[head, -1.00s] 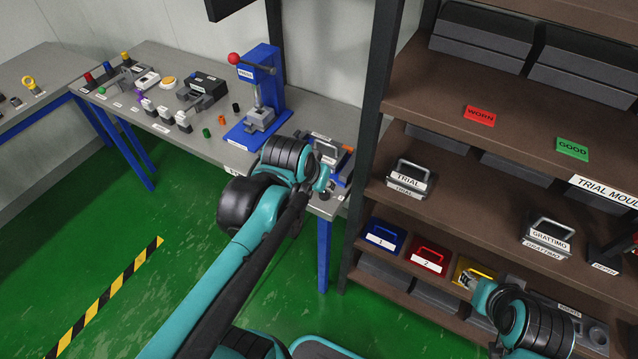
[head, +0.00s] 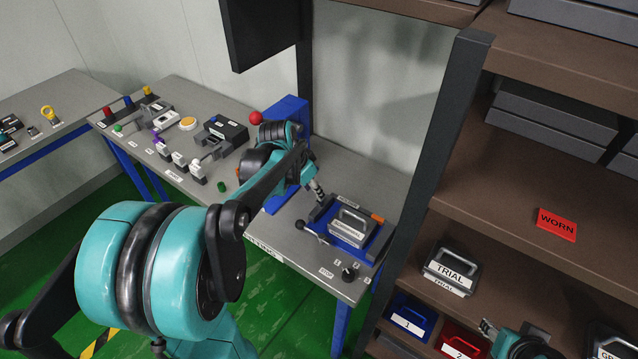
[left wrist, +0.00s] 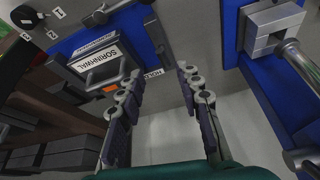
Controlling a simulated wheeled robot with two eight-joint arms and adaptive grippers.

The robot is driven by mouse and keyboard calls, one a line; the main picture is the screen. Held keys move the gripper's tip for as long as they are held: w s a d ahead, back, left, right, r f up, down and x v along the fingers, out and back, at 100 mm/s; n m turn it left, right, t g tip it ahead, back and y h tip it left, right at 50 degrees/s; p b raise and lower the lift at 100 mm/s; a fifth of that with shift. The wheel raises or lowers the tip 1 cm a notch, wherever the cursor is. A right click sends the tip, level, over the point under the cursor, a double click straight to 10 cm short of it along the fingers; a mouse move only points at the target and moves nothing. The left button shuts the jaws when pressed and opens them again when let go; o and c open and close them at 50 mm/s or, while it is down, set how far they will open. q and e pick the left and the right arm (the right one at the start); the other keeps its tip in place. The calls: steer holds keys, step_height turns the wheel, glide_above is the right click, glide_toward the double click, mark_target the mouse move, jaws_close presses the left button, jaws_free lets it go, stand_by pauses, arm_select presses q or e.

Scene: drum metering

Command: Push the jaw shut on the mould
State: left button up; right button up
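The mould (head: 350,227), a grey block with a handle and a white label, sits in a blue fixture (head: 376,246) on the grey bench. In the left wrist view the mould (left wrist: 97,62) is at upper left. I cannot clearly single out the jaw or tell whether it touches the mould. My left gripper (head: 318,194) is above the fixture's left side; in the left wrist view its fingers (left wrist: 161,80) are apart with nothing between them. My right gripper (head: 487,328) is low by the shelf, away from the mould; its fingers are too small to judge.
A lever with a black knob (head: 299,225) sticks out left of the fixture. A dial (head: 348,274) is in front. A blue press (head: 290,112) stands behind my left arm. The shelf's dark post (head: 452,130) rises close to the right.

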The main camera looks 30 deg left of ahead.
mark_target(321, 204)
arm_select(q)
steer(key=b+x, duration=0.1)
steer(key=x, duration=0.3)
steer(key=b+x, duration=0.2)
steer(key=x, duration=0.2)
steer(key=shift+w+a, duration=0.1)
steer(key=shift+a, duration=0.1)
steer(key=shift+r, duration=0.1)
jaws_close()
